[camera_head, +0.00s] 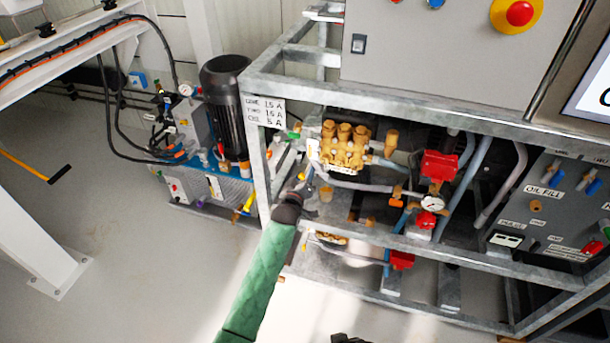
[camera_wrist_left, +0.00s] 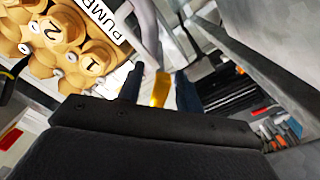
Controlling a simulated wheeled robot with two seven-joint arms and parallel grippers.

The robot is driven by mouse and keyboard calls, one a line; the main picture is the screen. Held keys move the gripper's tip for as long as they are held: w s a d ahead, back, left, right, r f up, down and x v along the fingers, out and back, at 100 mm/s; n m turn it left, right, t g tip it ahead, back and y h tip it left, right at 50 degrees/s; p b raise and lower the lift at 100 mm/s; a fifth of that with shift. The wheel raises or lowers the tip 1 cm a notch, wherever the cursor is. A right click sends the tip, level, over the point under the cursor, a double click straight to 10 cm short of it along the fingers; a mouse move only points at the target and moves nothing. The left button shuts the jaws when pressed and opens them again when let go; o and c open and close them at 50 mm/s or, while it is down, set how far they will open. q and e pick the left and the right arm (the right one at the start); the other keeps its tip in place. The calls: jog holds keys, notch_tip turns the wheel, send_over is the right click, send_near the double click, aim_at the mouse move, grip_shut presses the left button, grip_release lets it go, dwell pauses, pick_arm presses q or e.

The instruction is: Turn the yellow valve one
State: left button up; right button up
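A yellow valve handle (camera_wrist_left: 160,88) shows in the left wrist view, between the two dark fingers of my left gripper (camera_wrist_left: 160,90). The fingers are apart, with a small gap on each side of the handle. In the head view, my left gripper (camera_head: 299,190) is at the front of the metal frame, below the brass pump (camera_head: 344,147). A small dark part at the bottom edge, perhaps my right gripper (camera_head: 350,339), is mostly cut off.
The grey metal frame (camera_head: 400,106) surrounds the pump, hoses, a gauge (camera_head: 432,203) and red valve parts (camera_head: 439,166). A black motor (camera_head: 225,105) stands to the left. Another yellow handle (camera_head: 248,204) is near it. The floor (camera_head: 150,270) at the front left is clear.

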pick_arm(q)
jog(key=shift+w, duration=0.15)
jog(key=shift+c, duration=0.2)
grip_shut()
pick_arm(e)
jog(key=shift+r, duration=0.1)
jog(key=shift+s+r, duration=0.1)
jog(key=shift+r, duration=0.05)
pick_arm(q)
jog(key=shift+m+p, duration=1.25)
jog(key=shift+m, duration=2.65)
pick_arm(e)
notch_tip(320, 180, up, 7)
jog(key=s+d+g, duration=0.1)
jog(key=d, duration=0.1)
jog(key=shift+r+h, duration=0.15)
jog(key=shift+h, duration=0.15)
jog(key=shift+s+d, duration=0.1)
jog(key=shift+s, duration=0.05)
pick_arm(q)
jog(key=shift+o, duration=0.2)
grip_release()
